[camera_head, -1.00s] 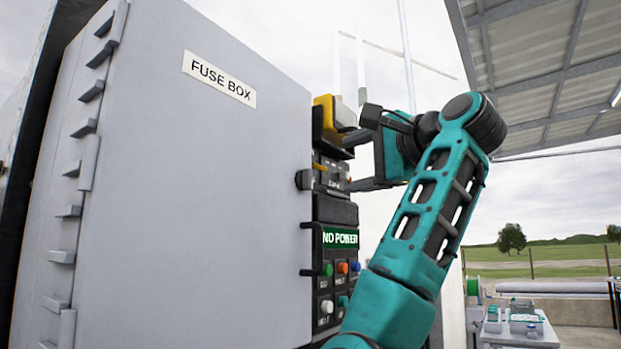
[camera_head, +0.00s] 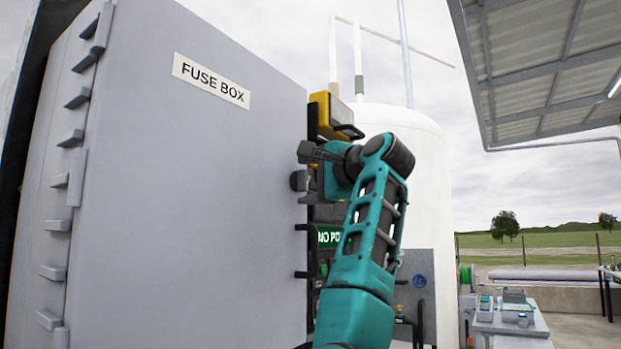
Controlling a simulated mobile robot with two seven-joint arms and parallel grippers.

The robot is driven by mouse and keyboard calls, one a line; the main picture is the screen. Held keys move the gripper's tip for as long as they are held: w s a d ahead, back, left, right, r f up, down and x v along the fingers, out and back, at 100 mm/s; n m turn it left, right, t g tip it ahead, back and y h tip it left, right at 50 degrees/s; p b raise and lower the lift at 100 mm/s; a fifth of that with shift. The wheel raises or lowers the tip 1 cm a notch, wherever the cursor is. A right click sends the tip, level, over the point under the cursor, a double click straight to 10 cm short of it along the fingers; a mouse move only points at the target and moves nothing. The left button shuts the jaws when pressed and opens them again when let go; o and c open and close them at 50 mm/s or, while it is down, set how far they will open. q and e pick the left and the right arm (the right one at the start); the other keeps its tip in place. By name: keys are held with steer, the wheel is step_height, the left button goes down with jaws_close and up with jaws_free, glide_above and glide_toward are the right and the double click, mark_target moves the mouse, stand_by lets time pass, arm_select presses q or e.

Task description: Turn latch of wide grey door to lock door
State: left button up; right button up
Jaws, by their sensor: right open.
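The wide grey door (camera_head: 190,190) labelled FUSE BOX fills the left of the head view. A dark latch (camera_head: 298,181) sits at its right edge. My right gripper (camera_head: 307,172) is open at this edge, with one dark finger just above the latch. The other finger is mostly hidden, so I cannot tell whether the gripper touches the latch. My left gripper is not in view.
A yellow unit (camera_head: 325,112) and a panel with a green NO POWER sign (camera_head: 328,238) are right of the door, partly behind my arm. Dark handles (camera_head: 304,272) stick out below the latch. A white tank (camera_head: 425,190) stands behind.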

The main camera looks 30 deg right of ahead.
steer(key=shift+c, duration=0.2)
steer(key=c, duration=1)
